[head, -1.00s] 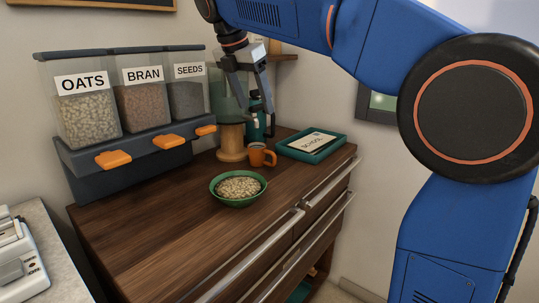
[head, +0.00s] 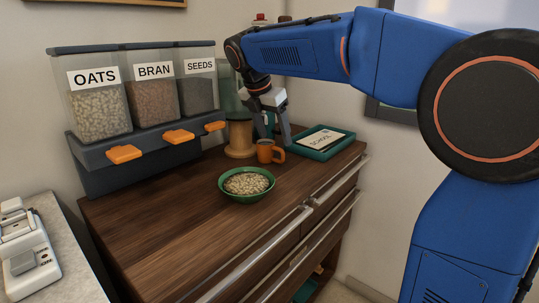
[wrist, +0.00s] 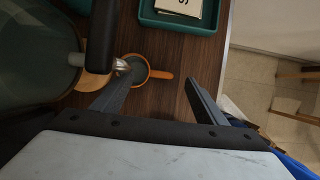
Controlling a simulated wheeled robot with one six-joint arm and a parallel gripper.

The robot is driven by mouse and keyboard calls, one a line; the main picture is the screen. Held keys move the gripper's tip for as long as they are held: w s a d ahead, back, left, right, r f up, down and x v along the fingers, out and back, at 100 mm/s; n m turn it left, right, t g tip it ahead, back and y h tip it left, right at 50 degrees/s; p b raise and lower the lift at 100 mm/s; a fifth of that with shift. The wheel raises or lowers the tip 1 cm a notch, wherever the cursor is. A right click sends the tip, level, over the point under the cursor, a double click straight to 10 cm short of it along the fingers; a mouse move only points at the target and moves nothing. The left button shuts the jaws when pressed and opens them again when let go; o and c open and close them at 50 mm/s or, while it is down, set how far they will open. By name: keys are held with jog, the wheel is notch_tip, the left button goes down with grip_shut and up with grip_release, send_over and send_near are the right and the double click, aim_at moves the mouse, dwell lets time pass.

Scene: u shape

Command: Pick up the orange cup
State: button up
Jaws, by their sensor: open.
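The orange cup (head: 266,153) stands upright on the dark wood counter, between the wooden-based jar and the teal tray. In the wrist view the cup (wrist: 139,65) shows from above, with its handle pointing right. My gripper (head: 275,138) is open and empty, pointing down just above and behind the cup. In the wrist view the gripper (wrist: 157,82) has its left finger overlapping the near side of the cup and its right finger over bare counter beyond the handle. I cannot tell whether the left finger touches the cup.
The wooden-based green jar (head: 239,141) stands close on the cup's left. The teal tray (head: 333,150) with a card lies close on its right. A green bowl of oats (head: 246,184) sits in front. Dispensers (head: 138,102) stand at the left. The front-left counter is clear.

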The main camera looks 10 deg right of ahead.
aim_at(277, 148)
jog(key=shift+s+a+x, duration=0.1)
jog(key=shift+x, duration=1.15)
jog(key=shift+s+a+x, duration=0.15)
jog(key=shift+x, duration=1.05)
jog(key=shift+f, duration=0.15)
jog(key=c, duration=1.6)
jog(key=shift+s, duration=0.1)
jog(key=shift+s+d+r, duration=0.25)
jog(key=shift+r, duration=3.3)
jog(key=s+d, duration=1.1)
jog(key=s, duration=0.4)
jog(key=shift+s+d, duration=0.1)
jog(key=shift+s, duration=0.15)
